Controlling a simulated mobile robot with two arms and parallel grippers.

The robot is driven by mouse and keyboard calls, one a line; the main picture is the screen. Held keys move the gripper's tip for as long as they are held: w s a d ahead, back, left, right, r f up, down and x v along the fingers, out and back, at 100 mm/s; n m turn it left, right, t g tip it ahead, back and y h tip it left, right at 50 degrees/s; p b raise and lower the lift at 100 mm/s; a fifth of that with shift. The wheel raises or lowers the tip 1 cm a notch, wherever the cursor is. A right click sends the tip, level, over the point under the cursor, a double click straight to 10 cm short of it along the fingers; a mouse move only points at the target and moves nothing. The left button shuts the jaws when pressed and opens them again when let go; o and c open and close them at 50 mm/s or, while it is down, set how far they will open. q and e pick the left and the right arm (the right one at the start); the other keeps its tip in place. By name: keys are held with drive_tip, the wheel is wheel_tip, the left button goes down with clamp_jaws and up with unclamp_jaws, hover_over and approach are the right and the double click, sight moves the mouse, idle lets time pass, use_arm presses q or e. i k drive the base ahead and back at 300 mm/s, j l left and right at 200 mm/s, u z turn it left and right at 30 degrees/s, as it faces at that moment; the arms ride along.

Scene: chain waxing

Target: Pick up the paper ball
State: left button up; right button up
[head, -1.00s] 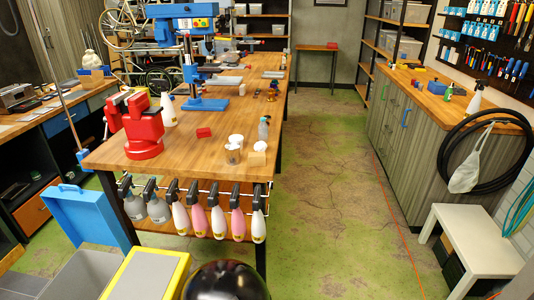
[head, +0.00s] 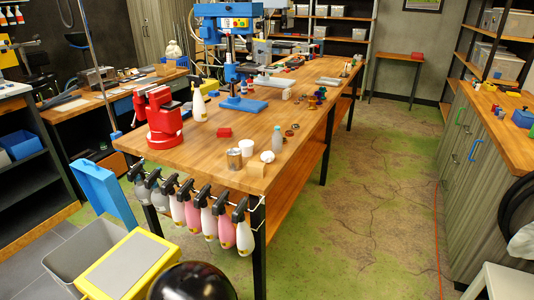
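A small white rounded thing (head: 267,156), which looks like the paper ball, is near the front right corner of the wooden workbench (head: 285,106). It sits just behind a small wooden block (head: 257,171) and to the right of a white cup (head: 247,147) and a metal can (head: 234,160). It is too small to make out any creases. Neither of my grippers is in view.
A red vise (head: 160,118) and blue drill press (head: 228,60) stand on the bench. Spray bottles (head: 208,218) hang along its front edge. A grey bin (head: 85,250) and yellow-rimmed box (head: 125,268) are at lower left. The floor (head: 375,190) right of the bench is open.

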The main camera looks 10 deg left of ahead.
sight(268, 157)
drive_tip(key=i+l+u, duration=0.3)
drive_tip(key=i+l, duration=0.2)
drive_tip(key=l, duration=0.15)
drive_tip(key=i+l+u, duration=0.1)
drive_tip(key=i+l, duration=0.15)
drive_tip(key=l, duration=0.15)
drive_tip(key=i+l+u, duration=0.15)
drive_tip(key=l, duration=0.25)
drive_tip(key=i+l+u, duration=0.15)
drive_tip(key=l, duration=0.25)
drive_tip(key=i, duration=0.1)
